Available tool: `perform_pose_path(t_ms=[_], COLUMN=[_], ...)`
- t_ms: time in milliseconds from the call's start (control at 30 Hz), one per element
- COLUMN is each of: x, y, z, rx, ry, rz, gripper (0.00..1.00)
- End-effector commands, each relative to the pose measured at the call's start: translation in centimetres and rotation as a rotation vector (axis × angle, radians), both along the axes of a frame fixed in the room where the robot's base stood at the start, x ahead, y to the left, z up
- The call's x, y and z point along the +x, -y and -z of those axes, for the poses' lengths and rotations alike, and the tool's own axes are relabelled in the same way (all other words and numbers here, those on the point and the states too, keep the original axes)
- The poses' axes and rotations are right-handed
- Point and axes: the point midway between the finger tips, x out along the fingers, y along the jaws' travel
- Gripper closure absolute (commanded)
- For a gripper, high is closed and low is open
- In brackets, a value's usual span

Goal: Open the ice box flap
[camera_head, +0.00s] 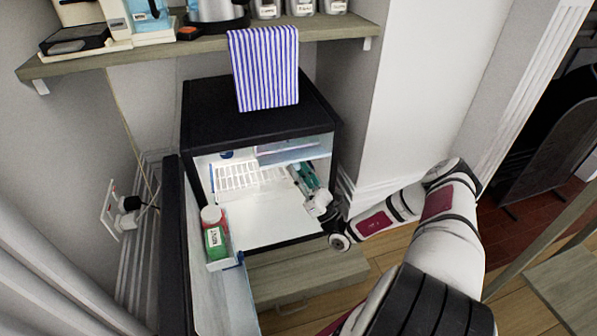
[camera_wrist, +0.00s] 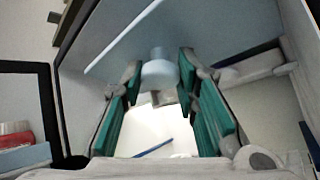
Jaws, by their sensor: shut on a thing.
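The ice box flap (camera_head: 284,155) is a pale bluish panel at the top inside the small black fridge (camera_head: 245,125). In the wrist view the pale panel (camera_wrist: 140,40) runs slanted across the top, with a whitish rounded knob (camera_wrist: 160,72) below it. My gripper (camera_head: 296,172) reaches into the fridge from the right, just under the flap. In the wrist view its green-padded fingers (camera_wrist: 160,85) are on either side of the knob and shut on it. The flap's exact angle is hard to tell.
The fridge door (camera_head: 205,270) stands open towards the front left, with a green bottle (camera_head: 215,242) in its rack. A striped towel (camera_head: 265,68) hangs from the shelf (camera_head: 190,45) above the fridge top. A wooden drawer unit (camera_head: 300,275) is under the fridge.

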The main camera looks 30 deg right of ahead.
Motion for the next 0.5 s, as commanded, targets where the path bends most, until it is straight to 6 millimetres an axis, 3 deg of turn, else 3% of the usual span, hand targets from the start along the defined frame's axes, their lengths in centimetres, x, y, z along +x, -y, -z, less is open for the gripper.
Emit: perform_pose_path(t_ms=[167, 200, 267, 500], x=[-0.04, -0.04, -0.03, -0.01], y=[0.0, 0.0, 0.01, 0.02], z=[0.14, 0.13, 0.11, 0.05], rx=[-0.001, -0.001, 0.0, 0.0], ry=[-0.004, -0.004, -0.004, -0.003], rz=[0.0, 0.0, 0.001, 0.001], gripper=[1.0, 0.63, 0.51, 0.51])
